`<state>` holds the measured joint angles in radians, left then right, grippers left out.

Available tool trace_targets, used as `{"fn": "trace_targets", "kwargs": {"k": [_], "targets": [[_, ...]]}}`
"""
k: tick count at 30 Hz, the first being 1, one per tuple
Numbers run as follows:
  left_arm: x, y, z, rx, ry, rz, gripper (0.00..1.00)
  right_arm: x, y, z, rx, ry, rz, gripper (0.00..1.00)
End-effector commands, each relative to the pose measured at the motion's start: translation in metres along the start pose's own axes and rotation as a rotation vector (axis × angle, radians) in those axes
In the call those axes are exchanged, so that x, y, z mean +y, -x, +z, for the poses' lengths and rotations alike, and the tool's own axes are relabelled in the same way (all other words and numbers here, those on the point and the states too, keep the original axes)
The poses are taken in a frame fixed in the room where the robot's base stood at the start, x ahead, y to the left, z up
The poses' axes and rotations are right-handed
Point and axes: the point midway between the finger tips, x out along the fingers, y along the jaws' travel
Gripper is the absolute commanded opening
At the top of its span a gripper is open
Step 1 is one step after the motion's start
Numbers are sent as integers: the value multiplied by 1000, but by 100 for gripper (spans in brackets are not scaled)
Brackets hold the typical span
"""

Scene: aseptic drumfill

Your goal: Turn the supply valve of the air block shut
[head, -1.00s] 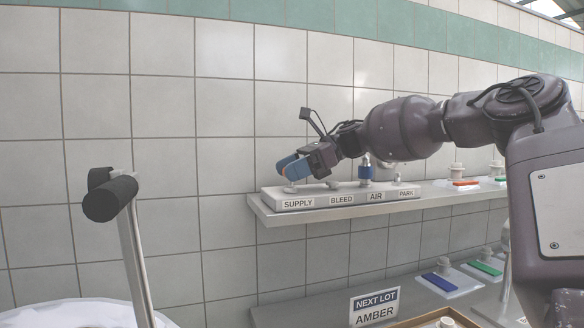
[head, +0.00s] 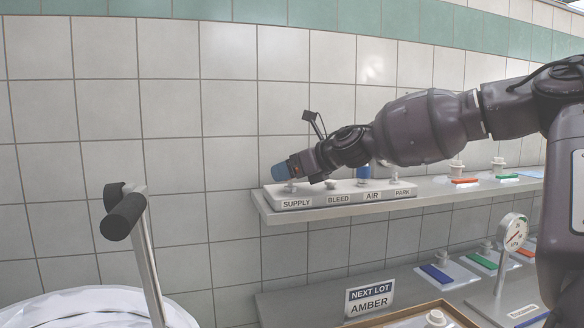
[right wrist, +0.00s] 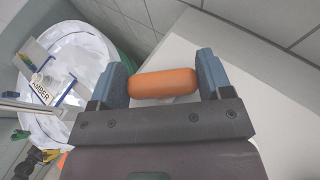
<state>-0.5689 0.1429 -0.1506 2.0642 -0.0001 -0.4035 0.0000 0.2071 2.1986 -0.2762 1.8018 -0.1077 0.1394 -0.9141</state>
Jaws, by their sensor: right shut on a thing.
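The air block (head: 345,190) is a pale slab on the upper wall shelf, labelled SUPPLY, BLEED, AIR and PARK. My right gripper (head: 283,170) is at its left end, above the SUPPLY label (head: 296,202). In the right wrist view, the orange supply valve handle (right wrist: 163,83) lies crosswise between the two blue fingers, with my right gripper (right wrist: 163,80) shut on its ends. In the head view the gripper hides most of the handle. A blue fitting (head: 363,173) stands above AIR, partly behind my arm. My left gripper is not in view.
The upper shelf (head: 430,194) also holds plates with red and green strips at right. Below are a NEXT LOT AMBER sign (head: 370,300), a gauge (head: 514,233) and a tray (head: 400,318). A black-gripped bar (head: 124,212) rises at left over a white-lined drum (head: 70,308).

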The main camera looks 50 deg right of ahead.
Motion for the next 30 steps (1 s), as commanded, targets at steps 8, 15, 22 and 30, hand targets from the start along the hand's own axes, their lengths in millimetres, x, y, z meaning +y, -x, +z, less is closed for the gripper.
{"fn": "trace_targets", "kwargs": {"k": [8, 15, 22, 30], "targets": [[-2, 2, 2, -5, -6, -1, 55, 1, 0, -2, 9, -82, -216, 49], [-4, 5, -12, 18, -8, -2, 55, 1, 2, 0, 5, -151, -376, 48], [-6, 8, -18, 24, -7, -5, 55, 0, 2, 0, 5, -207, -499, 49], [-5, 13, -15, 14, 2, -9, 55, 0, 0, -2, 7, -253, -606, 49]]}}
